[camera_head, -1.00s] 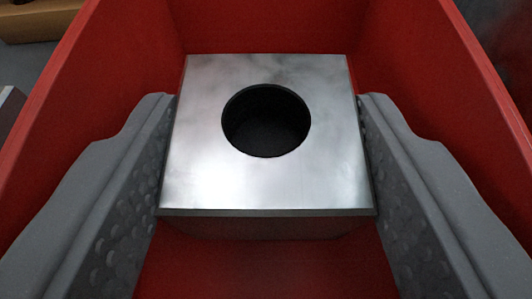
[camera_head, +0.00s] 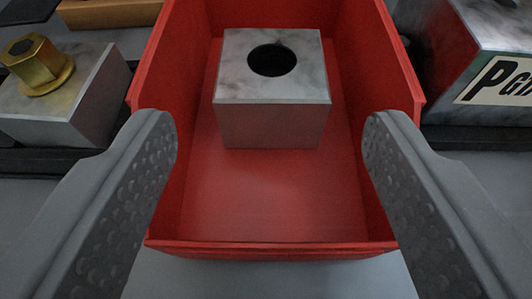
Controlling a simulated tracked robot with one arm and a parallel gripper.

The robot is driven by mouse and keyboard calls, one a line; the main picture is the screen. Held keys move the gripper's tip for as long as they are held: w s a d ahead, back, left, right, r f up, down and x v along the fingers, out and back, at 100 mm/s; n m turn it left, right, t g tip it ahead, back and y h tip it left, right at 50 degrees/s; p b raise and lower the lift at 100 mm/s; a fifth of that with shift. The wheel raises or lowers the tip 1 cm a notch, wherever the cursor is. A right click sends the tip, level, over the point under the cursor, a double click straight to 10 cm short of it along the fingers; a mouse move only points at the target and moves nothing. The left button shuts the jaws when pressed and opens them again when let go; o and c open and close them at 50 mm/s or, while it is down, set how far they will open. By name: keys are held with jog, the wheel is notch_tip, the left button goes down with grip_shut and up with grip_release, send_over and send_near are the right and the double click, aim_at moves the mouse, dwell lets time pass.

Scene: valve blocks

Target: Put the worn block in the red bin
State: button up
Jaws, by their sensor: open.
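A grey metal block (camera_head: 270,122) with a round dark hole in its top sits upright inside the red bin (camera_head: 272,248), toward the far end. Its top has cloudy grey marks. My gripper (camera_head: 270,140) is open and empty. Its two fingers stand wide apart at the near end of the bin, one on each side of the picture. They are clear of the block, which lies farther off between them.
At the left, a grey block with a brass hex fitting (camera_head: 38,65) stands on a dark base. At the right, a metal block with a lettered label (camera_head: 497,80) stands close to the bin. A wooden piece (camera_head: 110,13) lies at the back left. The near part of the bin floor is bare.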

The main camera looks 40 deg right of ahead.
jog(key=shift+p+v, duration=0.3)
jog(key=shift+v, duration=2.35)
jog(key=shift+r, duration=0.1)
jog(key=s+d+r+n+t+y, duration=0.1)
jog(key=s+r, duration=0.4)
jog(key=r, duration=0.9)
jog(key=s+d+r+n+t+y, duration=0.2)
jog(key=s+r, duration=0.4)
jog(key=r, duration=0.9)
jog(key=s+d+r+n+t+y, duration=0.1)
jog(key=s+r+n+y, duration=0.3)
jog(key=r, duration=1.1)
jog(key=shift+s+d+y, duration=0.5)
jog(key=shift+s+d, duration=0.1)
jog(key=shift+s, duration=0.45)
notch_tip(320, 180, up, 7)
jog(key=p, duration=0.7)
